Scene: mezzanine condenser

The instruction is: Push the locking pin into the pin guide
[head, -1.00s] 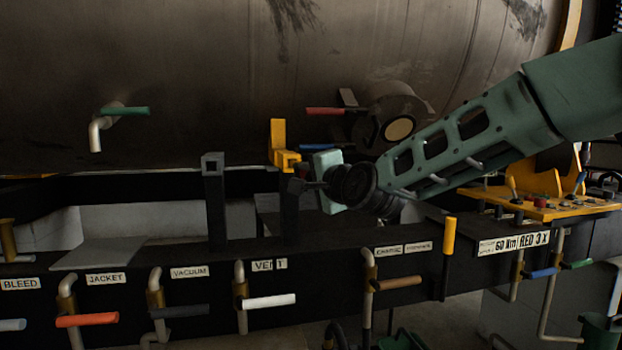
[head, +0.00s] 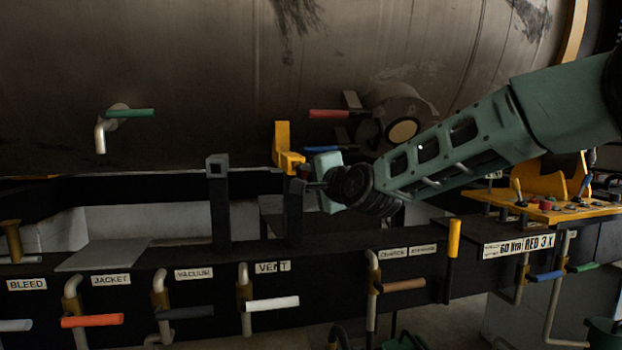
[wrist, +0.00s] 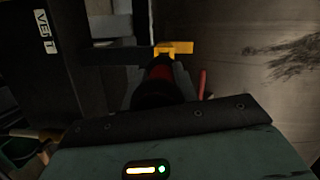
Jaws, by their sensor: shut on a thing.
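My gripper (head: 312,186) is at the top of the right-hand of two dark upright posts on the black rail. It is shut on a small red and dark piece, which I take for the locking pin (wrist: 160,73); a bit of its red (head: 303,172) shows in the head view. The dark post (head: 295,222), apparently the pin guide with its fellow post (head: 217,205), also shows in the wrist view (wrist: 110,56). The left post has a square, holed top. The fingers hide how far the pin sits in the guide.
The large tank (head: 200,80) with a red-handled valve (head: 328,114) lies behind. A yellow-topped post (head: 453,240) and a yellow control panel (head: 535,208) are at right.

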